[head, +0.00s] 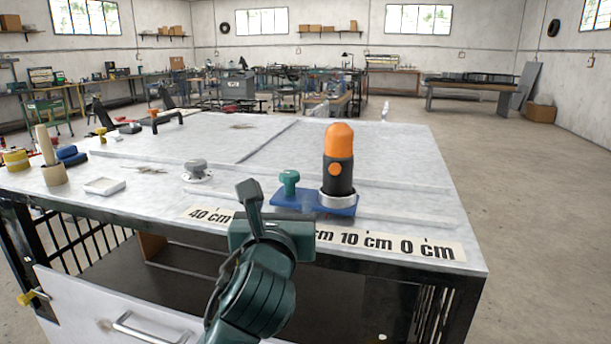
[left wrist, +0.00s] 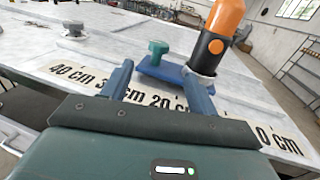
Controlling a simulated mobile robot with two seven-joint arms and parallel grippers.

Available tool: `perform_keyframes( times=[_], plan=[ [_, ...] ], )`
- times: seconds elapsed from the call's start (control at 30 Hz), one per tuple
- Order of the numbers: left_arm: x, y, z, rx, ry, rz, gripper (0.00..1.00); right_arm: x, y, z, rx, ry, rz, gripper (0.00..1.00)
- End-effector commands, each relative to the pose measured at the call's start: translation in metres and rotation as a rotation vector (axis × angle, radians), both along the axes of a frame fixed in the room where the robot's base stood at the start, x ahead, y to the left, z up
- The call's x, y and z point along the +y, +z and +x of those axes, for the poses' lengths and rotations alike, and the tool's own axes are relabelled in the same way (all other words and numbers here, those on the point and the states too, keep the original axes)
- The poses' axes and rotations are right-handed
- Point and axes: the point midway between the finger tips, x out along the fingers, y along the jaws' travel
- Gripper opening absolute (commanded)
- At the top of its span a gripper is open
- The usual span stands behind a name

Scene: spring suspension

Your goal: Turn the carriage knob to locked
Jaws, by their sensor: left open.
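The carriage is a blue plate (head: 345,206) on the table, just behind the centimetre scale (head: 400,245). A green knob (head: 289,182), which looks like the carriage knob, stands on its left part; it also shows in the left wrist view (left wrist: 158,48). An orange and black cylinder (head: 338,160) stands upright in a grey ring on its right part. My right gripper is not in view.
A grey round knob (head: 197,170) stands on the table to the left. A white tray (head: 105,186), a wooden peg in a base (head: 52,172) and a yellow roll (head: 16,160) are farther left. An open drawer (head: 110,315) juts out at the front left.

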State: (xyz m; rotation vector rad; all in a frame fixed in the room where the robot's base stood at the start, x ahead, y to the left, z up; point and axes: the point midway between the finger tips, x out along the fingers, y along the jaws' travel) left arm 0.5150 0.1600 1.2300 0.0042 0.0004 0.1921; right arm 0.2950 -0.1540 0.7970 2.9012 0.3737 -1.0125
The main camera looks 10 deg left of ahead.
Motion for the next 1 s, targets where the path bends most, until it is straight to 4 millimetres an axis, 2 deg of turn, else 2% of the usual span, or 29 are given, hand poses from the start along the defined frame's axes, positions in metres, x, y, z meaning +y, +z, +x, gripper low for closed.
perform_keyframes(
  times=[0.17, 0.4, 0.6, 0.8, 1.0],
  plan=[
    [0.006, 0.001, 0.025, 0.003, 0.003, -0.002, 0.59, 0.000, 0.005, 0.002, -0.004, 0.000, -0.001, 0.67],
    [0.015, 0.001, 0.076, 0.002, 0.001, -0.004, 0.59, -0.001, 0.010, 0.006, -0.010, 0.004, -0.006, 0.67],
    [0.021, 0.000, 0.109, 0.002, -0.001, -0.004, 0.59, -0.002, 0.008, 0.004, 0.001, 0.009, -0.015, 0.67],
    [0.024, 0.000, 0.124, 0.001, -0.001, -0.004, 0.59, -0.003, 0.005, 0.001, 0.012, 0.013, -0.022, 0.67],
    [0.024, -0.001, 0.126, 0.000, -0.002, -0.004, 0.59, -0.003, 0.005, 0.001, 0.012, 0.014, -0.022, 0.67]
  ],
)
